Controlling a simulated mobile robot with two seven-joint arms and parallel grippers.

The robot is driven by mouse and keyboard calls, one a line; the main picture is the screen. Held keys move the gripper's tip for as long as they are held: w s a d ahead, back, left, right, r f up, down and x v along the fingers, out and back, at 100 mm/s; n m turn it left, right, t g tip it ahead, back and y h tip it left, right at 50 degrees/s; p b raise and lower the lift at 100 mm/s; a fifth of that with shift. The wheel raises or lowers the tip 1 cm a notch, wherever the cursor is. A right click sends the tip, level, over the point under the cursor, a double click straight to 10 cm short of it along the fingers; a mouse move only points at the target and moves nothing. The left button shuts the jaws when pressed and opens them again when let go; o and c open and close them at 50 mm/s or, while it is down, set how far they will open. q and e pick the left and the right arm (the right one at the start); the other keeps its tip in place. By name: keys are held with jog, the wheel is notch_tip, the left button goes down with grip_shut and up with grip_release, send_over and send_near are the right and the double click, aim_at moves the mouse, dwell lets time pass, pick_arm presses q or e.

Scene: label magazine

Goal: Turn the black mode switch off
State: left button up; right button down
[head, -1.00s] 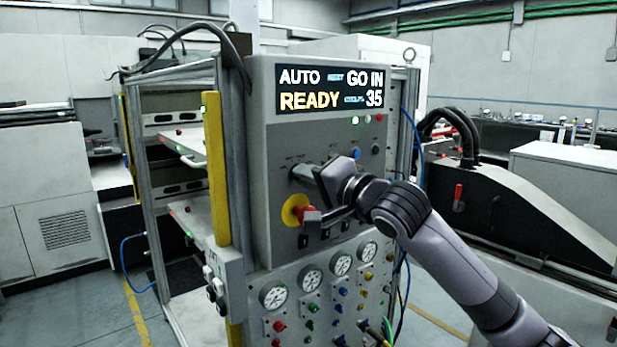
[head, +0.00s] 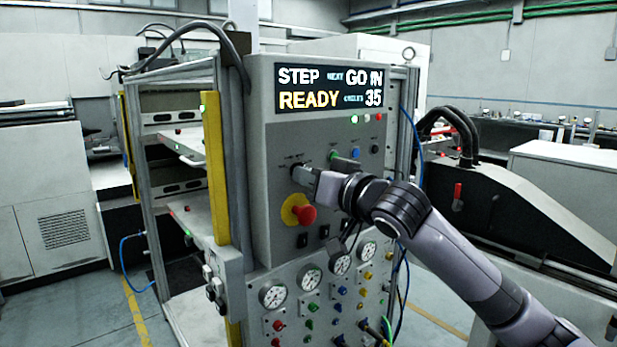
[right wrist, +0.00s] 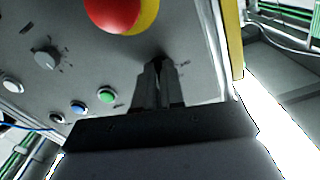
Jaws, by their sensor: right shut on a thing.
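The black mode switch (head: 295,168) is on the grey control panel, above and left of the red emergency stop, and is mostly hidden by my gripper. My right gripper (head: 303,174) reaches in from the right and is shut on the switch. In the right wrist view the two dark fingers (right wrist: 159,80) close around the small dark switch (right wrist: 159,58) at the panel face. The exact angle of the switch's handle cannot be made out. The display (head: 330,88) above reads STEP, NEXT GO IN, READY, CYCLES 35. My left gripper is not in view.
The red emergency stop (head: 305,214) on its yellow plate sits just below the gripper. Black rocker switches, gauges (head: 272,296) and coloured valves are lower down. A yellow post (head: 216,180) stands to the left. A grey selector (right wrist: 46,58) and several buttons show in the wrist view.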

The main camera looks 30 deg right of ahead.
jog(key=n, duration=0.3)
jog(key=shift+d+n, duration=0.1)
jog(key=shift+n, duration=0.3)
jog(key=n, duration=0.4)
jog(key=shift+d+n, duration=0.1)
jog(key=shift+n, duration=0.2)
jog(key=n, duration=0.4)
jog(key=shift+r+n, duration=0.1)
jog(key=shift+n, duration=2)
jog(key=c, duration=1.2)
grip_release()
jog(key=shift+c, duration=0.2)
jog(key=shift+s, duration=0.1)
